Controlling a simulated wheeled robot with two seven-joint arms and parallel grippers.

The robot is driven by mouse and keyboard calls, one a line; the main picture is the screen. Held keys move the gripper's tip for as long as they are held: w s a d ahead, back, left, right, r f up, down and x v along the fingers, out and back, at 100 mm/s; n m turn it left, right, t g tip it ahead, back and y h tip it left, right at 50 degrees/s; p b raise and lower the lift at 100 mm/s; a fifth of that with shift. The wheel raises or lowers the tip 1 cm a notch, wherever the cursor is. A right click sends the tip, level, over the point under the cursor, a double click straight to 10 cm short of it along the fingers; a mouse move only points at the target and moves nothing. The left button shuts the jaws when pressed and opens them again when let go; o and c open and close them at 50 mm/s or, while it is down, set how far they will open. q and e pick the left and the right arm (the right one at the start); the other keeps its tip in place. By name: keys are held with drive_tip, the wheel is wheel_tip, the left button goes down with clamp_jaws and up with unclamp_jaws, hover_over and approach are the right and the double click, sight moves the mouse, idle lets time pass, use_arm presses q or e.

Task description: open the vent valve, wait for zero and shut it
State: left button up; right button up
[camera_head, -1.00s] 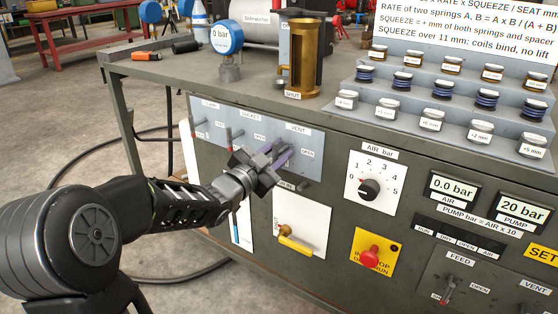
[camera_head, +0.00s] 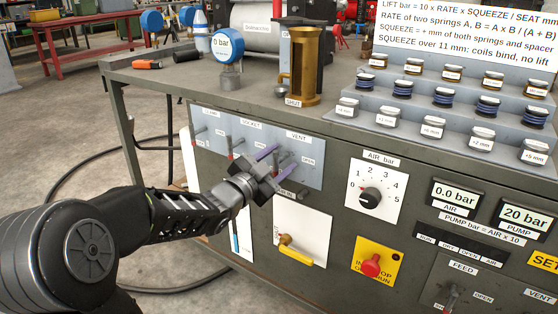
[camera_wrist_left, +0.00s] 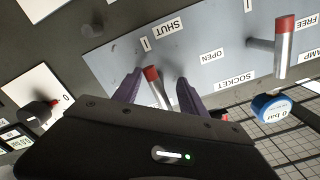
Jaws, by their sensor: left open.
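The vent valve lever (camera_wrist_left: 152,76) has a red tip and stands between the spread fingers of my left gripper in the left wrist view. The fingers appear apart from it, not clamped. In the head view my left gripper (camera_head: 277,162) has purple fingers and is open in front of the grey lever panel (camera_head: 318,172), under the VENT label. It partly hides the lever there, so I cannot tell the lever's exact position. The blue pressure gauge (camera_head: 227,42) on the bench reads 0 bar. My right gripper is not in view.
Below the gripper are a yellow-handled valve (camera_head: 294,250) and a red stop button (camera_head: 371,265). An air knob (camera_head: 370,197) is to the right. A brass cylinder (camera_head: 307,65) stands on the bench above.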

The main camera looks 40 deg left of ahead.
sight(274, 164)
use_arm(q)
drive_tip(key=shift+s, duration=0.1)
drive_tip(key=s+p, duration=0.2)
drive_tip(key=s, duration=0.5)
drive_tip(key=shift+s+d, duration=0.1)
drive_tip(key=shift+s, duration=0.25)
drive_tip(key=shift+f, duration=0.1)
